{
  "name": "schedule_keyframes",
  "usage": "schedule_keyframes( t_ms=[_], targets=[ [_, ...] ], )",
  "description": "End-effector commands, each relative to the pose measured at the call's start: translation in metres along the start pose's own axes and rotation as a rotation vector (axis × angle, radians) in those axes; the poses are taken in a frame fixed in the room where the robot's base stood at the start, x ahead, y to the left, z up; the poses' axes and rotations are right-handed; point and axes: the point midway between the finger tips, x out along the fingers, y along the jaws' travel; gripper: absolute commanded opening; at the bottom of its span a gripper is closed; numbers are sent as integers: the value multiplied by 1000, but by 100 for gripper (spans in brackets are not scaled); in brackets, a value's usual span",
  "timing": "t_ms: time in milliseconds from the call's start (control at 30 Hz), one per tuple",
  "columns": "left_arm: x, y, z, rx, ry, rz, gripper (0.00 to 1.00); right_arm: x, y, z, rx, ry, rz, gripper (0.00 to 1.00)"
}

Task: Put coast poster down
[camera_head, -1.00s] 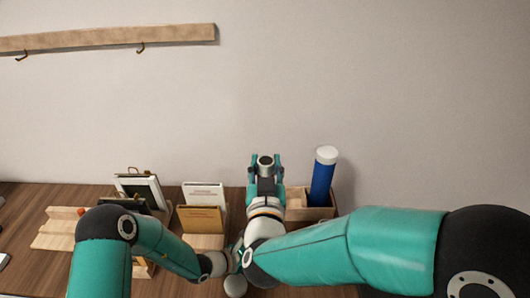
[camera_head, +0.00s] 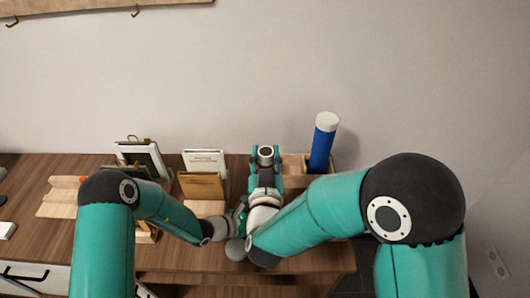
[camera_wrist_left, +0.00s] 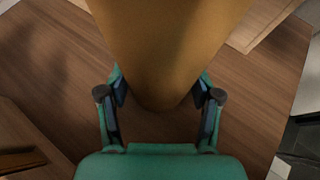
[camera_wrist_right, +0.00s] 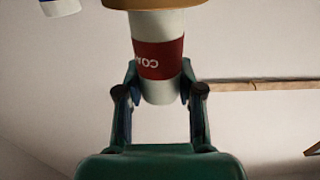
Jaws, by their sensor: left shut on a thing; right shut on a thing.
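In the right wrist view my right gripper (camera_wrist_right: 160,100) is shut on the coast poster (camera_wrist_right: 157,55), a white tube with a red band bearing partly readable letters. A wider tan part (camera_wrist_right: 150,4) meets it at the picture's top edge. In the head view the right gripper (camera_head: 266,158) is in front of the wooden box (camera_head: 293,166); the poster is not clear there. In the left wrist view my left gripper (camera_wrist_left: 160,92) is shut on a smooth tan, rounded thing (camera_wrist_left: 165,50) above the brown table. I cannot tell whether it belongs to the poster.
A blue tube with a white cap (camera_head: 321,145) stands in the wooden box at right. Left of my right gripper are a white book (camera_head: 205,158), a tan book (camera_head: 202,185) and a framed picture (camera_head: 140,155). A wooden hook rail (camera_head: 80,6) is on the wall.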

Motion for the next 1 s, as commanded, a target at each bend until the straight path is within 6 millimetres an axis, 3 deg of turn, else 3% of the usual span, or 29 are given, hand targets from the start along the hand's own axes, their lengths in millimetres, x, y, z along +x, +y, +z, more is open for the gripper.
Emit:
schedule_keyframes(
  t_ms=[100,133,300,1000],
  targets=[
    [0,0,0,-1,1,0,45,0,0,0,0,0,0,0],
    [0,0,0,-1,1,0,45,0,0,0,0,0,0,40],
    [0,0,0,-1,1,0,45,0,0,0,0,0,0,66],
    [0,0,0,-1,1,0,45,-4,0,0,0,0,-1,66]
  ],
)
